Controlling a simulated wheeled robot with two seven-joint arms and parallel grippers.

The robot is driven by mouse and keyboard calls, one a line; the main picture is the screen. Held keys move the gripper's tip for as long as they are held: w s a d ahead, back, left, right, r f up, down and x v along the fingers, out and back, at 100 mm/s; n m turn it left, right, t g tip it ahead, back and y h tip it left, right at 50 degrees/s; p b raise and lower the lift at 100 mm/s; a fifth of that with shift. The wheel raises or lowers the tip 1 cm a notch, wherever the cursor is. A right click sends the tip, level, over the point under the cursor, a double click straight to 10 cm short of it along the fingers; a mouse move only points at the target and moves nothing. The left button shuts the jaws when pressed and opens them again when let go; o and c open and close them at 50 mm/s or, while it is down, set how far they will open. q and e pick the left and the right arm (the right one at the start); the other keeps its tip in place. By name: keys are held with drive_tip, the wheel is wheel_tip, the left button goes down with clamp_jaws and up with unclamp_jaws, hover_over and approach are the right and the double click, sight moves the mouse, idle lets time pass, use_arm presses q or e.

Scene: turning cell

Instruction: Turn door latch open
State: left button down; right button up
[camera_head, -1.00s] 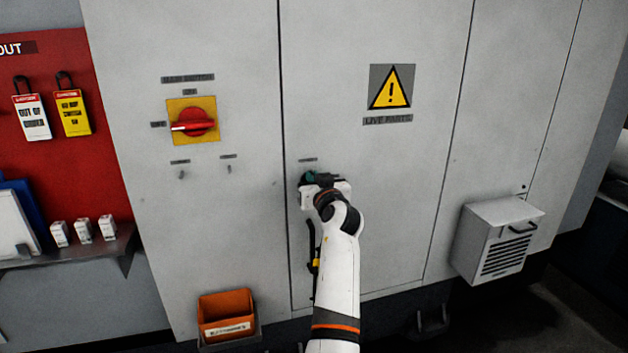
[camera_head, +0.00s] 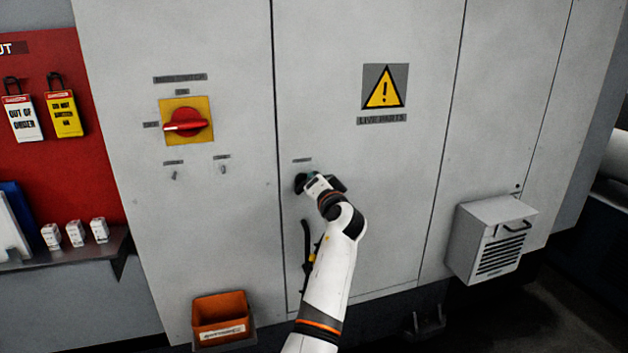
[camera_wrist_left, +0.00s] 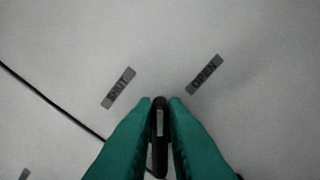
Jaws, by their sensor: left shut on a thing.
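The black door latch (camera_wrist_left: 159,143) stands between my left gripper's two teal fingers in the left wrist view. My left gripper (camera_wrist_left: 160,110) is shut on it. A tilted label reading SHUT (camera_wrist_left: 118,87) is to the left of the latch's tip, and a tilted label reading OPEN (camera_wrist_left: 205,74) is to the right. The tip points between them. In the head view, my left gripper (camera_head: 312,178) is at the left side of the grey cabinet door (camera_head: 370,230). The gripper mostly hides the latch there. My right gripper is not in view.
A red rotary switch (camera_head: 187,123) is on the panel to the left. A warning sign (camera_head: 385,87) is on the door. A vented box (camera_head: 491,238) sticks out at the right. An orange bin (camera_head: 220,312) hangs at lower left. A dark handle (camera_head: 307,255) is below the gripper.

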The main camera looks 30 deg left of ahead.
use_arm(q)
drive_tip(key=shift+w+d+f+m+p, duration=0.15)
drive_tip(key=shift+m+p, duration=0.3)
drive_tip(key=shift+m, duration=0.85)
drive_tip(key=shift+a+f+m+p, duration=0.1)
drive_tip(key=shift+f+m+p, duration=0.3)
drive_tip(key=shift+m, duration=0.9)
drive_tip(key=shift+w+d+f+m+p, duration=0.1)
drive_tip(key=shift+m+p, duration=0.4)
drive_tip(key=shift+m, duration=0.8)
drive_tip(key=c, duration=1.5)
unclamp_jaws()
drive_tip(key=shift+f, duration=0.1)
drive_tip(key=shift+o, duration=0.2)
drive_tip(key=shift+f, duration=0.1)
drive_tip(key=b+v, duration=0.3)
drive_tip(key=v, duration=0.8)
drive_tip(key=shift+s+d, duration=0.25)
drive_tip(key=shift+d, duration=0.05)
